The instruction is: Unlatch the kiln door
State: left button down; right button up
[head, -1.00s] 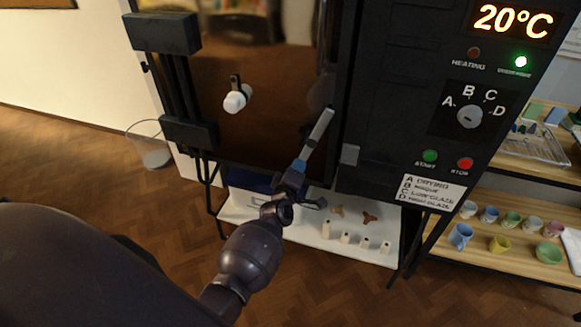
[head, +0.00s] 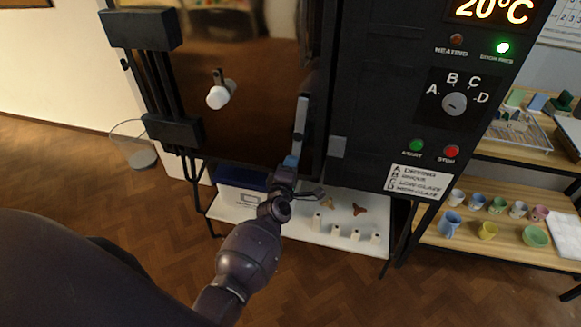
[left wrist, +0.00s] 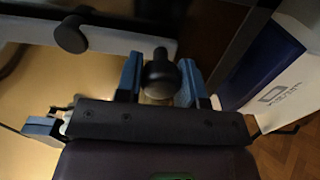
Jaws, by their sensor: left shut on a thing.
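The kiln door (head: 255,130) is a dark brown, glossy panel at the left of the kiln and looks closed. Its latch handle (head: 301,118) is a pale metal bar near the door's right edge, hanging nearly upright. My left gripper (head: 291,161) is at the handle's lower end, with blue fingertips. In the left wrist view, the blue fingers of the gripper (left wrist: 160,80) are shut on the handle's black knob (left wrist: 162,72), one on each side. The pale handle bar (left wrist: 120,40) runs behind it. My right gripper is not in view.
A white plug (head: 219,96) sticks out from the door. The control panel (head: 455,104) is on the right. Below stands a white shelf (head: 330,236) with small white posts and a blue-and-white box (head: 240,198). A rack of cups (head: 480,235) stands at right, a wire basket (head: 140,155) at left.

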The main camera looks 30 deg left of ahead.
pick_arm(q)
jog(key=c, duration=0.8)
grip_release()
jog(key=shift+o, duration=0.2)
jog(key=v, duration=1)
jog(key=shift+s+p, duration=0.35)
jog(key=shift+s, duration=0.05)
